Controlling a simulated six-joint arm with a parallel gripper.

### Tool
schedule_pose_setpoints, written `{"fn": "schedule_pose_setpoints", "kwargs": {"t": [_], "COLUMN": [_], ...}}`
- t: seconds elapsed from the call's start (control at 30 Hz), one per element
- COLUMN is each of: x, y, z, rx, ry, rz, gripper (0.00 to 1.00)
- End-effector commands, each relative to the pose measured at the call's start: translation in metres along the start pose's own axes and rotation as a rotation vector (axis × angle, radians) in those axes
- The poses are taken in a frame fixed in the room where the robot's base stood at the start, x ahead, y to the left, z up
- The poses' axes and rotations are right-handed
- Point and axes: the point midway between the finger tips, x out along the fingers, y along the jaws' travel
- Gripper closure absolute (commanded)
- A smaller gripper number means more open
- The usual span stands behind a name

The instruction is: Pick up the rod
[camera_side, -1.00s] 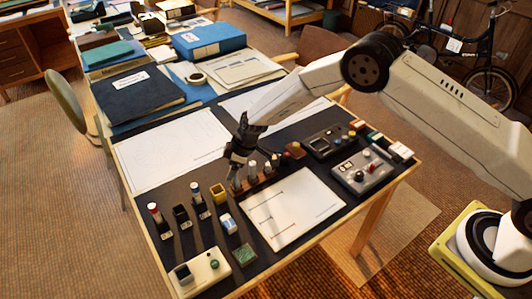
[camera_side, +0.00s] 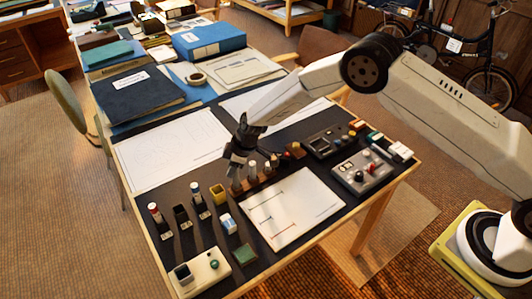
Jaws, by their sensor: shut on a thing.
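My gripper (camera_side: 238,172) points down at the left end of a row of small upright pieces near the middle of the table. It is shut on a slim upright piece, taken to be the rod, which is mostly hidden between the dark fingers. Whether its lower end touches the wooden rack (camera_side: 256,184) below cannot be told. Beside the gripper, to the right, stand several short pale and dark pegs (camera_side: 252,168) in the same row.
A white drawing sheet (camera_side: 293,208) lies just in front. Grey control boxes (camera_side: 361,172) stand to the right. Large paper sheets (camera_side: 176,147) lie behind.

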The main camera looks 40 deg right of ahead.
Motion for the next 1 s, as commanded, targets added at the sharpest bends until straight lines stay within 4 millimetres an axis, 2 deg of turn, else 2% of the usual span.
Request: {"fn": "schedule_pose_setpoints", "kwargs": {"t": [0.27, 0.47, 0.63, 1.0], "x": [-0.002, -0.013, -0.031, -0.076], "y": [0.000, 0.000, 0.000, -0.020], "z": [-0.001, -0.006, -0.014, -0.003], "rx": [0.000, 0.000, -0.002, 0.000], "ry": [0.001, 0.003, 0.004, 0.003], "rz": [0.001, 0.001, 0.000, -0.001], "gripper": [1.00, 1.00, 1.00, 1.00]}}
